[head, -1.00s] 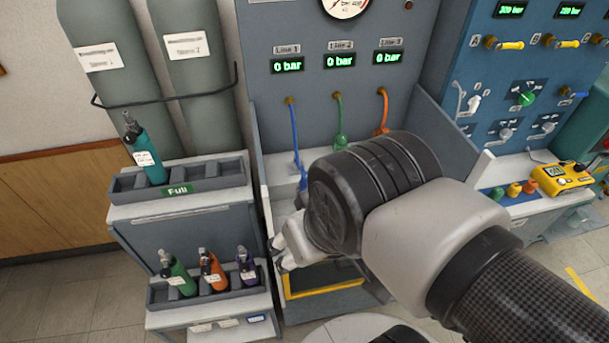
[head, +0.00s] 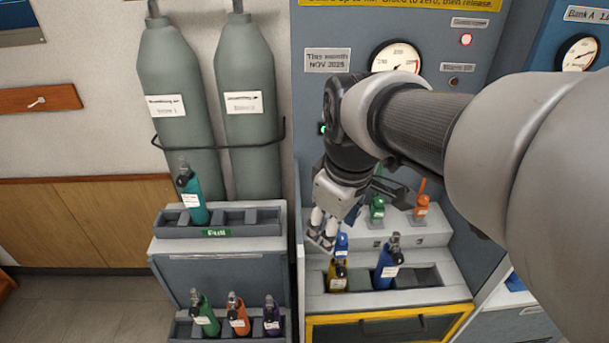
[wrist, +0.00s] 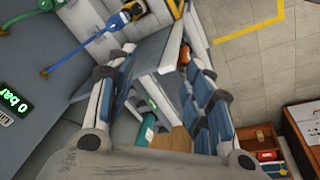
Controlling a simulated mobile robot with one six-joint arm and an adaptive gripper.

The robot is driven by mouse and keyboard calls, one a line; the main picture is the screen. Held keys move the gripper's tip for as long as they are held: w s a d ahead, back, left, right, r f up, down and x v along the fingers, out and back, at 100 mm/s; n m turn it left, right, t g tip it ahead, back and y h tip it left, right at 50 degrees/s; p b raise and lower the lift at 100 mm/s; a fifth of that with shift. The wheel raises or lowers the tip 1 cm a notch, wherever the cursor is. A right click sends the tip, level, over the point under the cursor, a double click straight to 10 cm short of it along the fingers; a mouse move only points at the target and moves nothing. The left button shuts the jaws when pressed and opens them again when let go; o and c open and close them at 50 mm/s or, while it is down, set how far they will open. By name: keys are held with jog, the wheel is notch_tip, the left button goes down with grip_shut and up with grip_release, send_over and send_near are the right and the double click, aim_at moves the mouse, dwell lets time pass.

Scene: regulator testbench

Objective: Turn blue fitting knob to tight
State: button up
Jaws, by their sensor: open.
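The blue fitting (head: 342,243) stands on the bench's pale ledge, behind a yellow bottle; its lower part is hidden, and I cannot tell its knob's setting. In the wrist view the blue hose (wrist: 90,40) runs to the fitting near the top, outside my fingers. My gripper (head: 322,240) points down just left of the blue fitting in the head view; the depth gap is unclear. In the wrist view my gripper's fingers (wrist: 157,68) are spread wide with nothing held between them.
The green fitting (head: 377,208) and orange fitting (head: 421,206) stand to the right on the ledge. The yellow bottle (head: 338,275) and a blue bottle (head: 387,266) stand in the front rack. A bottle cart (head: 222,254) stands at left. My arm hides part of the panel.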

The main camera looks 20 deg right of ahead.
jog(key=w+d+n+g+p, duration=0.25)
jog(key=w+d+n, duration=0.3)
jog(key=w, duration=0.35)
jog(key=n+p, duration=0.2)
jog(key=n, duration=0.1)
send_over(342, 236)
notch_tip(342, 236, down, 4)
notch_tip(342, 236, down, 18)
jog(key=b, duration=0.3)
jog(key=shift+r+b, duration=0.2)
jog(key=shift+b, duration=0.15)
jog(key=shift+c, duration=0.2)
jog(key=c, duration=1)
